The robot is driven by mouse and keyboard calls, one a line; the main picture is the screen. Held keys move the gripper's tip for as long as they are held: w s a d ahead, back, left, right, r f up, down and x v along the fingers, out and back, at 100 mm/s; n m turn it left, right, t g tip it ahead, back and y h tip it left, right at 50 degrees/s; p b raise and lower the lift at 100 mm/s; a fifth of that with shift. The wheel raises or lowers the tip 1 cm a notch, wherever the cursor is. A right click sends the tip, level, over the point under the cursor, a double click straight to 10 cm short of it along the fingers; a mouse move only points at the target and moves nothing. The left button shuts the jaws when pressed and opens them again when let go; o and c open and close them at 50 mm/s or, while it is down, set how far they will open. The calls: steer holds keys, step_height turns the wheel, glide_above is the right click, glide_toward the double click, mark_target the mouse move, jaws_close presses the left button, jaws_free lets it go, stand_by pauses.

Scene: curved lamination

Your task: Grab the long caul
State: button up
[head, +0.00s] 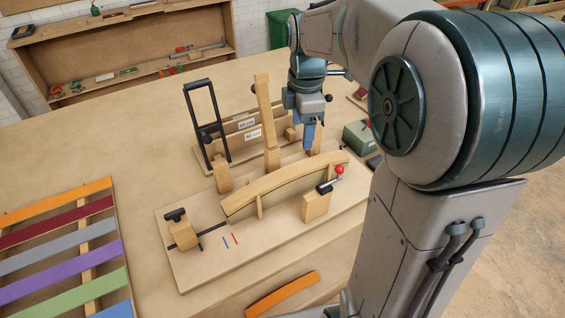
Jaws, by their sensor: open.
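Wooden boards stand on edge in a rack (205,160) in the middle of the table. The front one, a long board labelled "60 cm" (236,141), looks like the long caul. A board labelled "45 cm" (232,128) stands just behind it. My gripper (309,148) points down near the right end of these boards, its blue fingers open with nothing seen between them. From this angle I cannot tell the gap between fingers and boards. The upright post partly hides the boards.
A curved wooden form (285,186) with clamp blocks and a red-knobbed lever (331,181) sits on a baseboard in front. A tall wooden post (267,110) and black clamp frame (205,125) rise nearby. Coloured strips (60,240) lie left; a green box (360,137) stands right.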

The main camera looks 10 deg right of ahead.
steer(key=w+f+n+b, duration=0.1)
steer(key=w+f+n, duration=0.2)
glide_above(300, 167)
steer(key=s, duration=0.1)
steer(key=shift+g, duration=0.3)
steer(key=f, duration=0.5)
steer(key=a+f, duration=0.1)
steer(key=f, duration=0.5)
steer(key=w+d+f, duration=0.1)
steer(key=shift+f+p, duration=0.25)
steer(key=shift+p, duration=0.1)
steer(key=shift+f, duration=0.4)
steer(key=c, duration=1.2)
